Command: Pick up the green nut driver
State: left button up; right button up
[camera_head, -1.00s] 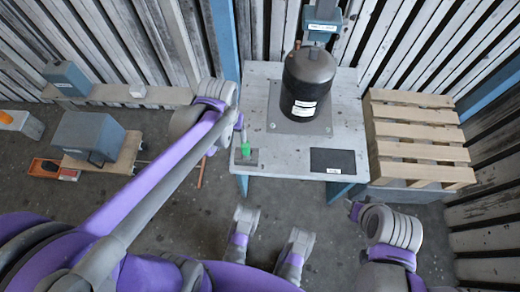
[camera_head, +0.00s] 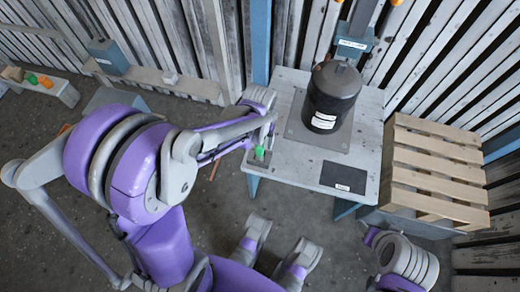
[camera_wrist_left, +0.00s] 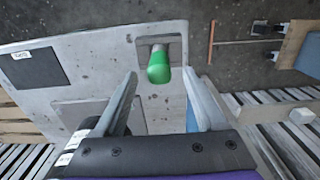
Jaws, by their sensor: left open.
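The green nut driver (camera_head: 259,153) stands at the left front edge of the grey table (camera_head: 300,165). In the left wrist view its green handle (camera_wrist_left: 158,68) points toward the camera, over a small dark plate. My left gripper (camera_head: 264,132) is at the table's left side, close to the driver. In the left wrist view my left gripper (camera_wrist_left: 160,88) is open, with one finger on each side of the handle and gaps visible. The handle lies near and a little beyond the fingertips; contact is not seen. My right arm shows at the lower right, but its fingertips are not visible.
A dark cylindrical housing (camera_head: 332,95) stands on a plate at the table's back. A black labelled mat (camera_head: 343,177) lies at the front right. A wooden pallet (camera_head: 437,160) is right of the table. A bench (camera_head: 68,93) with coloured items is at far left.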

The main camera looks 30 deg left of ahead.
aim_at(260, 145)
pick_arm(q)
notch_tip(260, 145, down, 4)
jog(key=shift+r+b, duration=0.25)
jog(key=shift+b, duration=0.1)
jog(key=shift+r, duration=0.1)
grip_shut()
